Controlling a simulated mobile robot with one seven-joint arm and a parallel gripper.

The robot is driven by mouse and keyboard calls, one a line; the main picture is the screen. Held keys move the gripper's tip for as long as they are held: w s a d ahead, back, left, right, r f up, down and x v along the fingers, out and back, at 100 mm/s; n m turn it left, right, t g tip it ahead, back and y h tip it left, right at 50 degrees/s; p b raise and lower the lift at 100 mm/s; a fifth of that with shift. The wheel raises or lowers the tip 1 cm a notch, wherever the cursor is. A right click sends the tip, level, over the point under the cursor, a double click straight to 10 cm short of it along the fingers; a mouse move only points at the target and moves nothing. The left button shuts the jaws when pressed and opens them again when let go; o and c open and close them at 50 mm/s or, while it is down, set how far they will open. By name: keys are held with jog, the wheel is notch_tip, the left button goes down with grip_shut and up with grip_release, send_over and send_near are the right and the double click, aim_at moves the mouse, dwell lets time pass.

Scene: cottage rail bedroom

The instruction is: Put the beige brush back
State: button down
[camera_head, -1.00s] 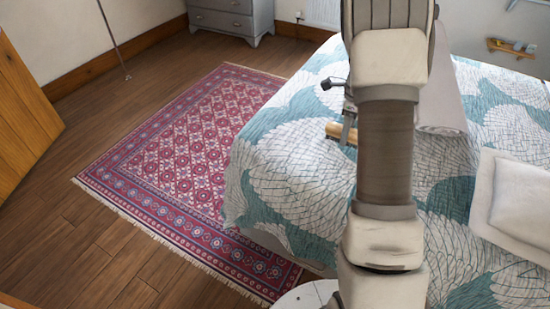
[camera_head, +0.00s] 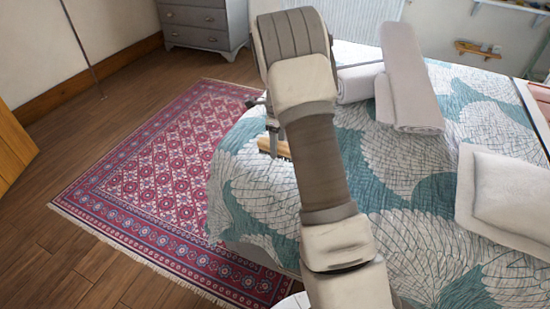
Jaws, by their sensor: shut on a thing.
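The beige brush (camera_head: 281,147) shows as a short tan bar just left of my arm, at the left part of the bed. My arm hides part of it. My gripper (camera_head: 273,146) is shut on the brush, with a grey finger visible in front of it. The brush is over the patterned bedspread; I cannot tell whether it touches the cloth.
The bed (camera_head: 420,250) has rolled grey-white towels (camera_head: 408,85) and a pillow (camera_head: 512,200). A grey dresser (camera_head: 203,22) stands at the back. A red patterned rug (camera_head: 165,180) lies on open wooden floor at left. Another shelf (camera_head: 510,6) is at the top right.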

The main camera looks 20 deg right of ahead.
jog(key=shift+w+a+f, duration=0.25)
jog(key=shift+a+f, duration=0.05)
jog(key=shift+f, duration=0.1)
jog(key=shift+f+b, duration=0.65)
jog(key=shift+f, duration=1.15)
jog(key=shift+f, duration=0.1)
jog(key=shift+c, duration=1)
grip_release()
